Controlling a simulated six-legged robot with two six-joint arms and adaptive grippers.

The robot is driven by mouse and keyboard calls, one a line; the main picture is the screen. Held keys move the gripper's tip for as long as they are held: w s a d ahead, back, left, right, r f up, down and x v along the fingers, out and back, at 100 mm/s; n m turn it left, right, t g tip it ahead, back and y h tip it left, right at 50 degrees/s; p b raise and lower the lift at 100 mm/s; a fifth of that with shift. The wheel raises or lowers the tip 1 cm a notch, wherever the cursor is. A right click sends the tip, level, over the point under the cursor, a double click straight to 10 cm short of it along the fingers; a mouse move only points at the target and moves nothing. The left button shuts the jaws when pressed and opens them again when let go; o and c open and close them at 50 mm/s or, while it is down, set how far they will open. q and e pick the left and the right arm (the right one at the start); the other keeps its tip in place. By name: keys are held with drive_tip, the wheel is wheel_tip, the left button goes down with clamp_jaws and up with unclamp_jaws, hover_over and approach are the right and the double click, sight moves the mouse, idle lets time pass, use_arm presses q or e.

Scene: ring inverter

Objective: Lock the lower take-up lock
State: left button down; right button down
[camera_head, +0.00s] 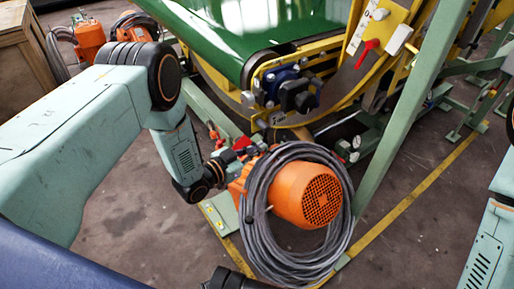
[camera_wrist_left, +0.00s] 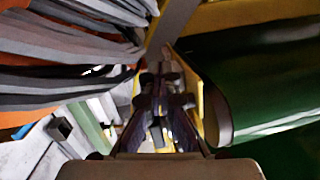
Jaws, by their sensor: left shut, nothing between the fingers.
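My left gripper (camera_head: 226,158) reaches in beside the orange motor, its fingers partly hidden by the motor and cable coil in the head view. The left wrist view shows its dark fingers (camera_wrist_left: 163,78) shut and empty, between grey cables and the green belt roller. A small red part (camera_head: 242,144) shows close to the fingertips, below the roller end; it may be the lower take-up lock, but its position cannot be told. A larger red lever (camera_head: 368,48) is higher on the yellow frame, away from the gripper.
The orange motor (camera_head: 308,194) with a grey cable coil (camera_head: 258,235) crowds the gripper's right side. The green belt (camera_head: 225,40) and a blue-black bearing block (camera_head: 292,88) lie above. A green post (camera_head: 410,110) slants at right.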

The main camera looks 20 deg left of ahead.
use_arm(q)
drive_tip(key=shift+s, duration=0.1)
idle(0.3)
drive_tip(key=v, duration=1.2)
drive_tip(key=shift+f, duration=0.1)
